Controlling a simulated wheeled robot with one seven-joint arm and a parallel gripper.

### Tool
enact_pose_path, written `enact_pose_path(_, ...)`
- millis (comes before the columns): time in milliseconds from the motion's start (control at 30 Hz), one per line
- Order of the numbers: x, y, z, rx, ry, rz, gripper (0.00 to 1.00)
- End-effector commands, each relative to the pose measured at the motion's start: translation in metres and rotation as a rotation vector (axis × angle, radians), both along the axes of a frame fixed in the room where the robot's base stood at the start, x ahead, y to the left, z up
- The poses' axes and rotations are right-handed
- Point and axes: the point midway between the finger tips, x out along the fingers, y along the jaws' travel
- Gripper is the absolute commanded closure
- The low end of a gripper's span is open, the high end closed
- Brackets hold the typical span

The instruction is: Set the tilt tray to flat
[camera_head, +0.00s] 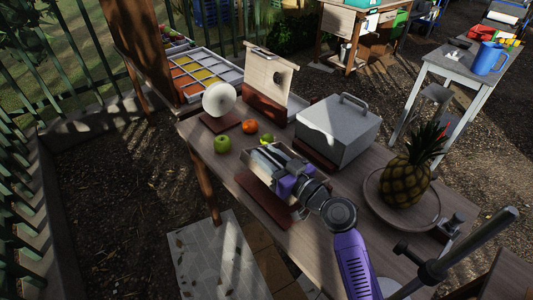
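A dark red-brown base board (262,200) lies at the near edge of the wooden table (325,245). A pale, box-like tray (257,168) sits over this board and looks tilted; I take it to be the tilt tray. My gripper (276,160) is over the tray, at the end of my purple and grey arm. It covers much of the tray. I cannot tell whether the gripper touches it, and the fingertips are too small and overlapped to read as open or shut.
Close by are a green apple (222,143), an orange fruit (249,126), a white disc on a stand (219,98), a wooden panel (268,75) and a grey lidded box (339,127). A pineapple (405,178) stands on a round wooden plate (373,202) at right.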

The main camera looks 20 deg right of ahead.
Motion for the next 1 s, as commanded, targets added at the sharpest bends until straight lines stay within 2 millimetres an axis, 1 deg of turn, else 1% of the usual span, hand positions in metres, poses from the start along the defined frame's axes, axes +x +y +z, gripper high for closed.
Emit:
enact_pose_path(167,-0.0001,0.0001,-0.0003,0.000,0.000,0.000,0.66)
enact_pose_path(200,-0.0001,0.0001,-0.0004,0.001,0.000,0.000,0.74)
enact_pose_path(333,-0.0002,-0.0001,-0.0004,0.001,0.000,0.000,0.99)
enact_pose_path(1000,-0.0003,-0.0017,-0.0007,0.000,0.000,-0.003,1.00)
